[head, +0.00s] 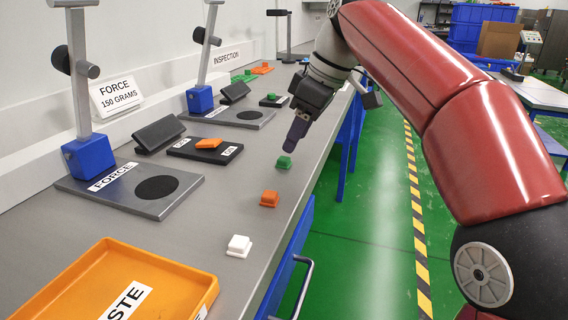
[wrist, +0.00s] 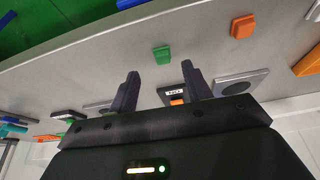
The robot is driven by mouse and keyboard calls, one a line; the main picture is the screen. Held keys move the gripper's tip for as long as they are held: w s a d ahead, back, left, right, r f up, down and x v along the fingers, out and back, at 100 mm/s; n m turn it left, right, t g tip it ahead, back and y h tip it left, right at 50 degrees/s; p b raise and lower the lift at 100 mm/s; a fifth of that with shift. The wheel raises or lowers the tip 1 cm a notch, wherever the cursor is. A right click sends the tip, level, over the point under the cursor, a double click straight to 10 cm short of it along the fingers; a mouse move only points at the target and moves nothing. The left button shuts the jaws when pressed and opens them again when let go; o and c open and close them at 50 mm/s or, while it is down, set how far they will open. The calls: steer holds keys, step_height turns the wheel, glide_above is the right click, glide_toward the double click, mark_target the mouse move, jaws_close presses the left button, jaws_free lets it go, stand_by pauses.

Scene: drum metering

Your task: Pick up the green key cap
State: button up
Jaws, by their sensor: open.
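The green key cap (head: 284,162) sits on the grey bench top, near its front edge, in the head view. It also shows in the wrist view (wrist: 162,55), above and between the two fingertips. My gripper (head: 292,145) is above the bench, close to the green cap and apart from it. In the wrist view the two dark fingers (wrist: 161,80) are spread with nothing between them. An orange key cap (head: 269,199) and a white key cap (head: 238,246) stand nearer the camera along the same edge. The orange cap also shows in the wrist view (wrist: 243,26).
A force stand (head: 130,188) and another stand (head: 226,118) rise at the back of the bench. A black pad (head: 205,150) holds an orange cap. An orange waste tray (head: 60,285) lies at the front left. The bench around the green cap is clear.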

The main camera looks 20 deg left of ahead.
mark_target(284, 158)
steer(key=x, duration=0.2)
steer(key=b+x, duration=0.1)
steer(key=x, duration=0.1)
steer(key=shift+s+a+f, duration=0.2)
steer(key=shift+a+f, duration=0.05)
steer(key=shift+a, duration=0.05)
steer(key=c, duration=1.1)
